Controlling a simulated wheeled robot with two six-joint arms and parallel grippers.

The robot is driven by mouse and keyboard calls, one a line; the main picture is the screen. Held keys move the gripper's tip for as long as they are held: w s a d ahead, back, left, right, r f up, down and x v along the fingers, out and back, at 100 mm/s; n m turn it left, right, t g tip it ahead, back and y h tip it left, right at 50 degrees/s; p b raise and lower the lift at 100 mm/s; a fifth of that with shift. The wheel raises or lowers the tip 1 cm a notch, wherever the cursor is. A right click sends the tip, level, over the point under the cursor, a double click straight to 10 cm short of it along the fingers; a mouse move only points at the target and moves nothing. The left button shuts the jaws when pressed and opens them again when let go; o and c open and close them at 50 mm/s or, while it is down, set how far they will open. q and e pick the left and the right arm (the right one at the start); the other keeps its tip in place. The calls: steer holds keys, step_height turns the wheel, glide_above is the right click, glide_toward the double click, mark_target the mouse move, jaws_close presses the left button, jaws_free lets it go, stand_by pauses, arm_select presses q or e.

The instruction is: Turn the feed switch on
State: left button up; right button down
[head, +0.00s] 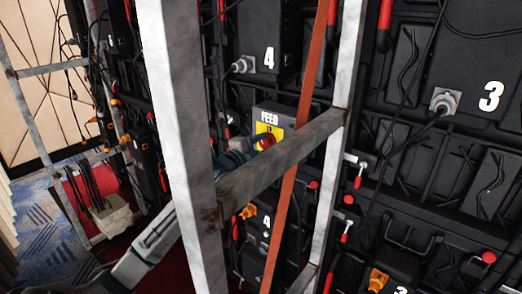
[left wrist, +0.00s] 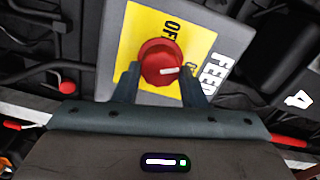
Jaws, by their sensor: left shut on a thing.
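The feed switch is a red round knob (left wrist: 160,62) on a yellow plate (left wrist: 202,42), fixed to a grey box marked FEED (left wrist: 108,62). My left gripper (left wrist: 160,76) is shut on the knob, one finger on each side. The knob's white pointer line points right in the left wrist view, toward the FEED lettering and a label partly hidden by a finger. The word OFF stands above the knob there. In the head view the knob (head: 267,142) shows behind a metal frame bar, with my left gripper (head: 254,150) at it. My right gripper is not in view.
A grey metal frame post (head: 180,120) and a crossbar (head: 280,160) stand in front of my left arm. An orange-brown strap (head: 300,110) hangs beside the box. Black panels with cables and numbers (head: 450,80) fill the right. A pale block (head: 112,216) sits at lower left.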

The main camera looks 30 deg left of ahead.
arm_select(q)
steer(key=m+b, duration=0.1)
steer(key=m, duration=0.2)
steer(key=shift+f, duration=0.2)
steer(key=shift+m, duration=1.1)
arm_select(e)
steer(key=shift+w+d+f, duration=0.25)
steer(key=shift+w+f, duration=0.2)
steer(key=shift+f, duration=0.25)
arm_select(q)
steer(key=shift+m, duration=0.3)
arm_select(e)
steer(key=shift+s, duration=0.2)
arm_select(q)
steer(key=o, duration=1)
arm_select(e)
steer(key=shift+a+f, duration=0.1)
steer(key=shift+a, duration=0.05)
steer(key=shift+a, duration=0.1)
